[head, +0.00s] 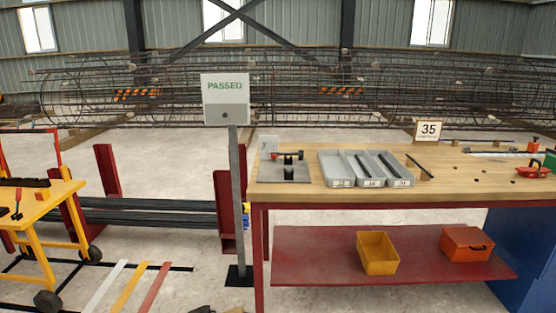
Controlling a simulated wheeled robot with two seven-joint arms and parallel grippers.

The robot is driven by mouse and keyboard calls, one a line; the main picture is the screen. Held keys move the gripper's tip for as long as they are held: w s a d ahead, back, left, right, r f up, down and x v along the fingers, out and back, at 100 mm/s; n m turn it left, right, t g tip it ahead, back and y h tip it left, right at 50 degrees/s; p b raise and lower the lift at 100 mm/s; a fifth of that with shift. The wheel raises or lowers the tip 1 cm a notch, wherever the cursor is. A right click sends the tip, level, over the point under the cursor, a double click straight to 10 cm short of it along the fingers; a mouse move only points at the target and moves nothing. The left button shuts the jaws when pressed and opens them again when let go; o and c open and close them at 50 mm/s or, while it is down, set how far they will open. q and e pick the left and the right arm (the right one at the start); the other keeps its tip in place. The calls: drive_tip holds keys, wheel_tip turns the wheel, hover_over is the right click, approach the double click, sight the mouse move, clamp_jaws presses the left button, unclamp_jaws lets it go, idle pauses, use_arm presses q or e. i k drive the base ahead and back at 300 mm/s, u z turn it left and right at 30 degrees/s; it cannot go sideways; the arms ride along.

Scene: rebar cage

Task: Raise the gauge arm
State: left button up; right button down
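A small gauge-like fixture stands on the left end of the wooden bench. It has a dark grey base plate (268,178), an upright black post (288,168) and a short black crosspiece (288,155) with a small red spot at its left end. I take the crosspiece to be the gauge arm; it looks roughly level, but it is too small to be sure. Neither of my grippers shows clearly in the head view.
A grey three-channel tray (365,170) holding dark bars sits right of the fixture. A "PASSED" sign (225,100) on a post stands just left of the bench (460,185). A yellow trolley (35,205) is at left. Small dark objects at the bottom edge are cut off.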

sight(273, 155)
drive_tip(key=k, duration=0.65)
drive_tip(key=u, duration=0.6)
drive_tip(key=i, duration=0.75)
drive_tip(key=u, duration=0.9)
drive_tip(key=i, duration=1.15)
drive_tip(key=z, duration=0.7)
drive_tip(key=i, duration=0.75)
drive_tip(key=z, duration=0.6)
